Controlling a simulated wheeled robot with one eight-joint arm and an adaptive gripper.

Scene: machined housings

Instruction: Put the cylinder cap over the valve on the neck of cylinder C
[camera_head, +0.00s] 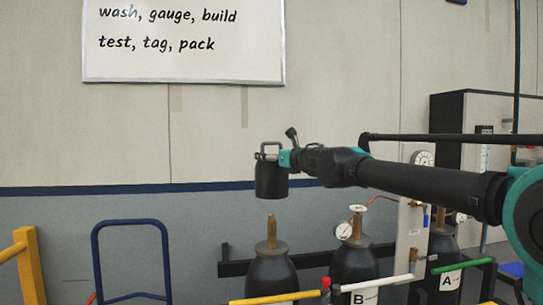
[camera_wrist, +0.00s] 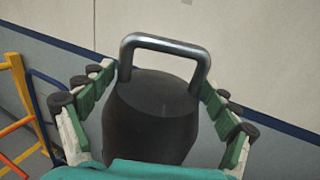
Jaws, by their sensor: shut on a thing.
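The cylinder cap (camera_head: 271,182) is a dark, cup-shaped piece with a metal loop handle on top. My gripper (camera_head: 272,156) is shut on it and holds it upright in the air. In the wrist view the cap (camera_wrist: 155,115) sits between my fingers, with its handle standing up. Below the cap in the head view is the leftmost dark cylinder (camera_head: 272,277) with a bare brass valve (camera_head: 271,232) on its neck. A clear gap separates the cap from the valve. This cylinder's label is not readable; the other two read B and A.
Cylinder B (camera_head: 355,264) with a gauge and cylinder A (camera_head: 443,255) stand to the right. Yellow, white and green bars (camera_head: 276,298) run in front of the cylinders. A blue frame (camera_head: 131,223) and a yellow rail (camera_head: 27,262) are at left. The wall behind the cap is clear.

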